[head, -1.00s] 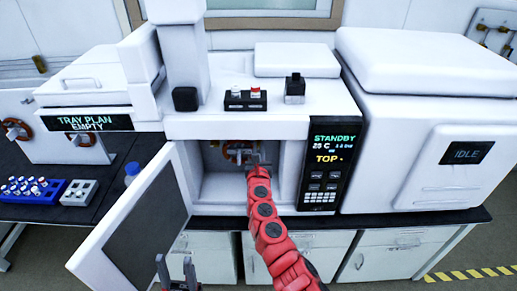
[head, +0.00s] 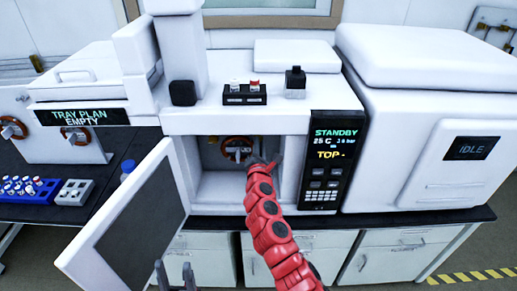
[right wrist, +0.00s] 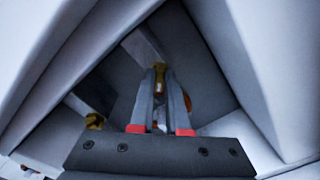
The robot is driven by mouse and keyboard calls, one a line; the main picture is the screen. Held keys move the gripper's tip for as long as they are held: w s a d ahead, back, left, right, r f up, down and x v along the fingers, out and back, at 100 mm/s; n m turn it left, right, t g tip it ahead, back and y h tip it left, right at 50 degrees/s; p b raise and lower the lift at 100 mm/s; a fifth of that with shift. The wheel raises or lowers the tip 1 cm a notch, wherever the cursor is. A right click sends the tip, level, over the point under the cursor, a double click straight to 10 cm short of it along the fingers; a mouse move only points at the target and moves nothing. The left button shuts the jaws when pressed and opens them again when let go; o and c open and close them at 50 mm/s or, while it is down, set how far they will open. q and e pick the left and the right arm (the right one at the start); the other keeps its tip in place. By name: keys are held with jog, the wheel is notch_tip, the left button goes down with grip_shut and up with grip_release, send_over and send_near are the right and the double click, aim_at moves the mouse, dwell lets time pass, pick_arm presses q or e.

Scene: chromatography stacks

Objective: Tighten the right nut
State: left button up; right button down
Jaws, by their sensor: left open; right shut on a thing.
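The open oven compartment (head: 222,186) in the middle of the head view holds an orange-brown coil (head: 237,142) at its back. My right gripper (head: 260,160) reaches into it; its fingertips are hard to make out there. In the right wrist view, its two grey fingers (right wrist: 161,75) are shut on a brass-coloured piece, which I take to be the right nut (right wrist: 159,66). A second brass-coloured piece (right wrist: 95,121) lies apart, to the left. How tight either nut sits cannot be seen. My left gripper (head: 174,272) is open and empty at the bottom of the head view.
The compartment's open door (head: 140,215) stands to the left, near my left gripper. The control panel (head: 330,160) reads STANDBY and 25 C. A black vial holder (head: 244,100) sits on top. A blue vial rack (head: 28,189) and a grey rack (head: 74,192) lie at left.

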jog(key=shift+d+f+m+b, duration=0.1)
jog(key=shift+f+m+b, duration=0.05)
jog(key=shift+m+b, duration=1.95)
jog(key=shift+f+m+b, duration=0.1)
jog(key=shift+m+b, duration=1.35)
jog(key=shift+m, duration=1.15)
jog(key=c, duration=0.9)
grip_release()
jog(key=shift+s, duration=0.1)
